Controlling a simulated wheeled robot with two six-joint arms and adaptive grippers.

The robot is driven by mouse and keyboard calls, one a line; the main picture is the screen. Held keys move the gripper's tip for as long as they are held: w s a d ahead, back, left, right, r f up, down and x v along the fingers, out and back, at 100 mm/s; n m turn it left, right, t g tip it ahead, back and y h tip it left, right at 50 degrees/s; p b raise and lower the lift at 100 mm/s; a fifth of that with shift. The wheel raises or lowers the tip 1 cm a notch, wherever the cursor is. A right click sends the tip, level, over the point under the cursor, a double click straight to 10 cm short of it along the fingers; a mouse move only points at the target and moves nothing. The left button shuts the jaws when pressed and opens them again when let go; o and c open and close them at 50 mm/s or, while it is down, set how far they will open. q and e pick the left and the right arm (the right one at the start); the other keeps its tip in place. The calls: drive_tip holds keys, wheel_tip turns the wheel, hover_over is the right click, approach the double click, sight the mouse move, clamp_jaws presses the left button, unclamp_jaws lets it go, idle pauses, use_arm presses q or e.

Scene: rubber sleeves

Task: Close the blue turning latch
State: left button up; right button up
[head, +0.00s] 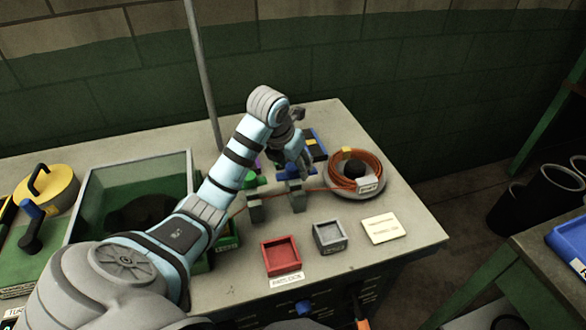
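A dark lever with a blue knob (32,210), which looks like the blue turning latch, stands on a green board at the far left of the table. The knob is at its upper end. A partly cut-off label below starts with "TUR". My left arm comes in from the lower left, and its gripper (298,160) is over the back middle of the table, far to the right of the lever. Its fingers are small and partly hidden, so I cannot tell whether they are open. My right gripper is not in view.
A yellow round lid (62,188) with a black handle and a clear-walled green box (90,210) stand near the lever. An orange cable coil (375,170), red tray (282,256) and grey tray (330,237) are at right. A grey pole (202,70) rises behind.

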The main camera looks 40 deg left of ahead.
use_arm(q)
drive_tip(key=shift+s+r, duration=0.1)
drive_tip(key=shift+s, duration=0.1)
drive_tip(key=shift+s+r, duration=0.15)
drive_tip(key=shift+s, duration=0.2)
drive_tip(key=shift+c, duration=2.4)
drive_tip(key=c, duration=0.6)
drive_tip(key=shift+c, duration=0.2)
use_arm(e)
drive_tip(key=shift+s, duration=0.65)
